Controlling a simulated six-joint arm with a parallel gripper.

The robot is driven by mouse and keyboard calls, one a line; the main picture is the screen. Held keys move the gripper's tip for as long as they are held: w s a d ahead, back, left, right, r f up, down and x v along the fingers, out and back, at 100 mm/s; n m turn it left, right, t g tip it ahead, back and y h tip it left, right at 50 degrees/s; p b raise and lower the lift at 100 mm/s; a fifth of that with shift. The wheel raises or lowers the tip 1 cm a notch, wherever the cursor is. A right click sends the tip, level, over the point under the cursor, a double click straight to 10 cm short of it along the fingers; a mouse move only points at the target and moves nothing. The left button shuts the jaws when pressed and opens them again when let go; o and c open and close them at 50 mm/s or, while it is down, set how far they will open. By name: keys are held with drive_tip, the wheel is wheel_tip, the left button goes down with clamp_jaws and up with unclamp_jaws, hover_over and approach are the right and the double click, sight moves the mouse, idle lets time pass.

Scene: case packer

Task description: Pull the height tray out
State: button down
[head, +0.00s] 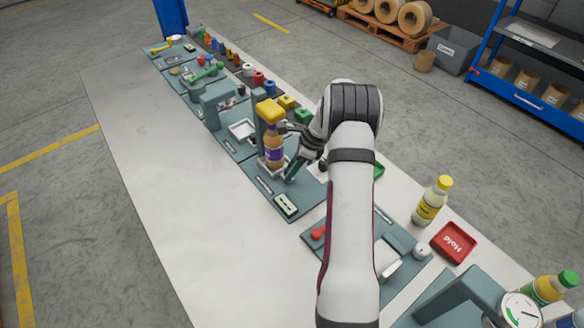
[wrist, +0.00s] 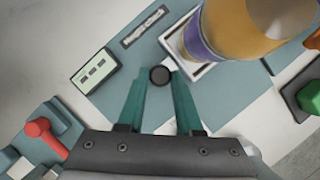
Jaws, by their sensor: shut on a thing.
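The height tray is a small white tray (head: 262,168) at a teal station in the middle of the bench. A brown bottle (head: 274,150) with a purple label stands upright on it, under a yellow block (head: 269,110). In the wrist view the tray (wrist: 174,44) shows at the top, partly hidden by the bottle (wrist: 245,30). My gripper (head: 290,172) is low at the tray's right side. In the wrist view my gripper (wrist: 160,78) has its teal fingers on either side of a round black knob (wrist: 160,75) beside the tray's corner, shut on it.
A small pale display box (head: 286,204) sits on the plate in front. A red lever (head: 318,233) stands nearer. A yellow-capped bottle (head: 431,201) and a red Hold tray (head: 454,242) are to the right. The white bench (head: 170,200) is clear on the left.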

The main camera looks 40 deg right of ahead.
drive_tip(key=s, duration=0.7)
drive_tip(key=shift+s, duration=1)
drive_tip(key=c, duration=0.6)
unclamp_jaws()
drive_tip(key=shift+o, duration=0.2)
drive_tip(key=v, duration=1.5)
drive_tip(key=shift+r, duration=0.35)
